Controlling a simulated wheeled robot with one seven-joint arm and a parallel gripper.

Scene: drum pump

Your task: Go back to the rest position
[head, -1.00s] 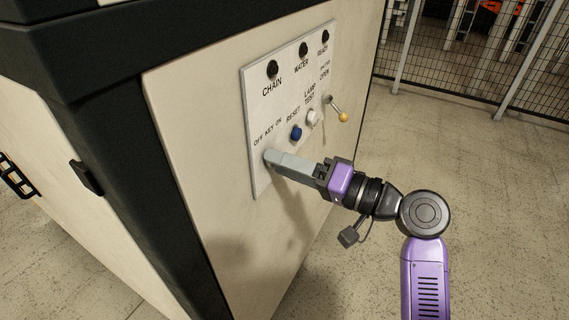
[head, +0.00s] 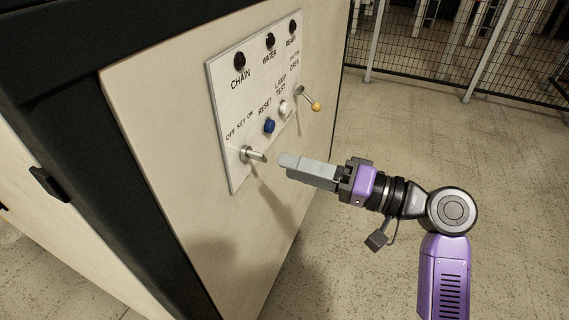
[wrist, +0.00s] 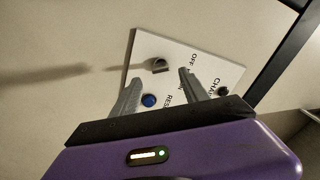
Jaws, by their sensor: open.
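My gripper (head: 284,162) is in front of the control panel, to the right of the key switch (head: 252,154) and clear of it in the head view. In the wrist view the two grey fingers (wrist: 160,84) are spread apart with nothing between them. The metal key switch (wrist: 160,65) shows beyond the fingers, sticking out of the white panel (head: 232,110). My purple and black arm reaches in from the lower right.
The panel also carries a blue reset button (head: 269,125), a white lamp test button (head: 285,108) and a lever with a yellow knob (head: 316,106). It sits on a cream cabinet (head: 150,130). A mesh fence (head: 420,50) stands behind. The floor to the right is clear.

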